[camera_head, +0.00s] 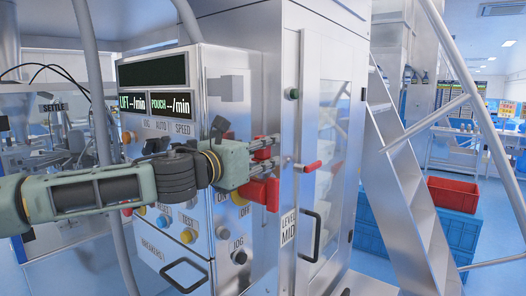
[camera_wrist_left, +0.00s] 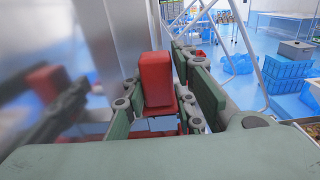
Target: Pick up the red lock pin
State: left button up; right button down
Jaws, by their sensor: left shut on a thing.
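My right gripper is not in view.
The control panel (camera_head: 160,190) with buttons is close behind my arm. Steel stairs (camera_head: 405,190) and a red crate (camera_head: 455,193) on blue crates stand to the right.

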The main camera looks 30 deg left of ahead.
pick_arm(q)
notch_tip(320, 180, up, 4)
jog(key=p, duration=0.3)
jog(key=shift+r+p, duration=0.15)
jog(key=shift+p, duration=0.15)
jog(key=s+d+r+p, duration=0.2)
jog(key=d+r, duration=0.4)
jog(key=d, duration=0.5)
jog(key=shift+s+d+r, duration=0.15)
jog(key=shift+s+r, duration=0.1)
jog(key=shift+s, duration=0.45)
